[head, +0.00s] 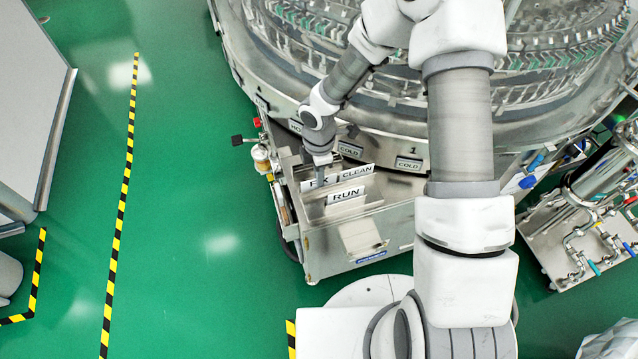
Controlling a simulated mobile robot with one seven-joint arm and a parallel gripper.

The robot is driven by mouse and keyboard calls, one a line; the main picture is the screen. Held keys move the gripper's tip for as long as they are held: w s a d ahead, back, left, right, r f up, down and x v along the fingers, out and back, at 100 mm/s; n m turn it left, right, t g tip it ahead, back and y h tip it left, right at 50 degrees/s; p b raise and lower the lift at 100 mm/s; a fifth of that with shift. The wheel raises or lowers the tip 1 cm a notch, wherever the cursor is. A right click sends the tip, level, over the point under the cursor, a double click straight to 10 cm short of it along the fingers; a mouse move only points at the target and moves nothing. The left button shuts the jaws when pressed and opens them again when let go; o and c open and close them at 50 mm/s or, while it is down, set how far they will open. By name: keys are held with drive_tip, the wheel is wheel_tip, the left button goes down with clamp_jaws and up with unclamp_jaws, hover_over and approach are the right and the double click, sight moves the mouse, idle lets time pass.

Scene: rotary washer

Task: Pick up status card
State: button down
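Several white status cards with black letters stand in a metal holder on top of the steel cabinet. The RUN card (346,195) is in front. The CLEAN card (357,173) is behind it to the right. Another card (309,185), partly hidden by my gripper, seems to read FIX and is to the left of CLEAN. My gripper (320,180) points down at this left card and overlaps its middle letter. I cannot tell whether it touches or grips the card, or whether its fingers are open.
The steel cabinet (330,255) stands against the large round washer (300,60). A valve with a red knob (257,123) juts out on its left. Piping equipment (590,220) stands at the right. Green floor with a striped line (118,225) is clear to the left.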

wheel_tip(320, 180, up, 17)
drive_tip(key=p, duration=0.9)
drive_tip(key=shift+p, duration=0.3)
drive_tip(key=shift+d, duration=0.1)
idle(0.4)
